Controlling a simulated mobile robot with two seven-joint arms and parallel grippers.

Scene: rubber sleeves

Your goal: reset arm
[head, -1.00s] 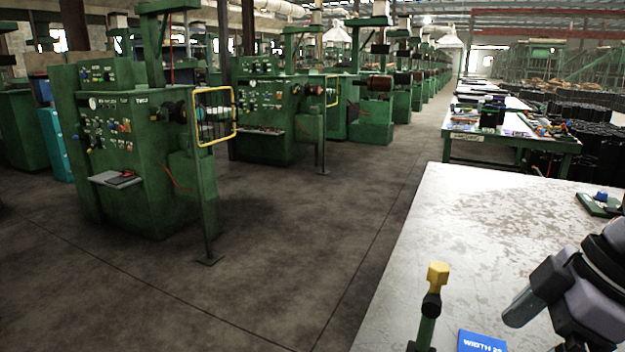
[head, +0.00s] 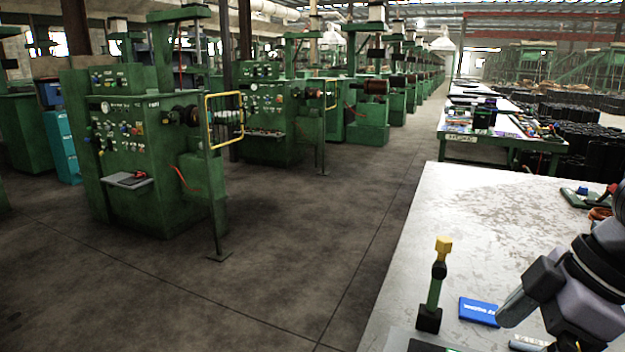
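One arm comes in from the right edge in the head view. I take its gripper (head: 512,308) as my right one. No arm comes in from the left.
A green-based item (head: 585,197) lies at the table's right. Green machines (head: 150,150) stand across the open floor (head: 290,240).

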